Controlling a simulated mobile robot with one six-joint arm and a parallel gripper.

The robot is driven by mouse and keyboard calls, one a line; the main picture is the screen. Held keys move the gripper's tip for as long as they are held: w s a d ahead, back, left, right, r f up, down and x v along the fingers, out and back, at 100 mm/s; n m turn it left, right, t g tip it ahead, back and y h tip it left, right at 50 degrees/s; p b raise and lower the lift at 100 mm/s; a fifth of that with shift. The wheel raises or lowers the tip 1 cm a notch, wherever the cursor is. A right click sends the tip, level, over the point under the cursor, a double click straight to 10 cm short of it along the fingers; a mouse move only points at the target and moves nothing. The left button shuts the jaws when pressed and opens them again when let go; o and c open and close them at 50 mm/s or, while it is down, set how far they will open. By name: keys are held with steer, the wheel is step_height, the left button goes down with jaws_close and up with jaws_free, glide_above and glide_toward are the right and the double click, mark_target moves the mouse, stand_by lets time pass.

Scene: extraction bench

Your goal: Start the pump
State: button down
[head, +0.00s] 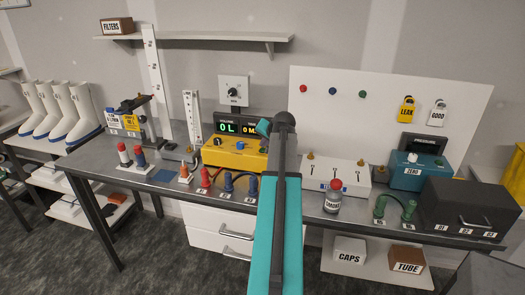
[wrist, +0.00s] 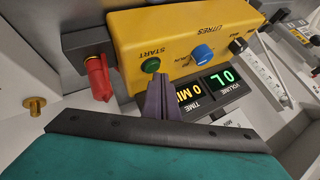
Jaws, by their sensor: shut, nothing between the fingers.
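The yellow pump box (head: 255,161) stands on the bench left of my arm in the head view. In the wrist view the pump box (wrist: 125,35) shows a green START button (wrist: 150,65) and a blue knob (wrist: 203,53). Its dark display (wrist: 190,96) reads 0 L and 0 MIN, and the same readout (head: 238,128) glows in the head view. My gripper (wrist: 158,80) is shut and empty, its purple-grey fingertips close to the START button. I cannot tell whether they touch it.
A red valve handle (wrist: 99,78) sits beside the pump box in the wrist view.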

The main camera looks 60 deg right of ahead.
steer(key=shift+f, duration=0.4)
stand_by(0.7)
steer(key=shift+r, duration=0.15)
steer(key=shift+r+p, duration=0.3)
steer(key=shift+r, duration=0.4)
steer(key=shift+r, duration=0.1)
steer(key=shift+r+p, duration=1.4)
steer(key=shift+r, duration=1)
steer(key=shift+r, duration=0.1)
